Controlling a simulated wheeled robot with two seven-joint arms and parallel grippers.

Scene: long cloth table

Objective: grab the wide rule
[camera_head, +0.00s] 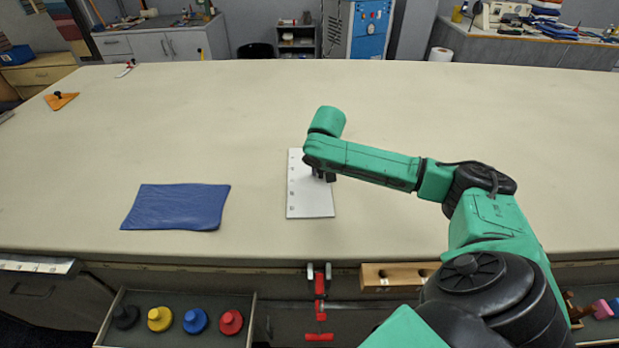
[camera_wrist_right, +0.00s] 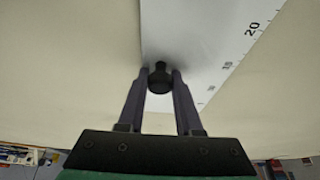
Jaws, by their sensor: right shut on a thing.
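The wide rule (camera_head: 310,200) is a flat white plate with dark marks along its left edge. It lies on the cloth table near the middle of the head view. My right gripper (camera_head: 324,176) is over the rule, its fingers partly hidden by my arm. In the right wrist view the white rule (camera_wrist_right: 195,40) shows printed numbers along one edge and a small black knob (camera_wrist_right: 160,80). My right gripper (camera_wrist_right: 160,74) is shut on this knob, one finger on each side. Whether the rule touches the table cannot be told. My left gripper is not in view.
A blue cloth (camera_head: 176,207) lies left of the rule. An orange triangle with a black knob (camera_head: 61,100) lies at the far left. Below the front edge are an open drawer (camera_head: 178,296) with several coloured knobs and a red clamp (camera_head: 320,288). The table's right side is clear.

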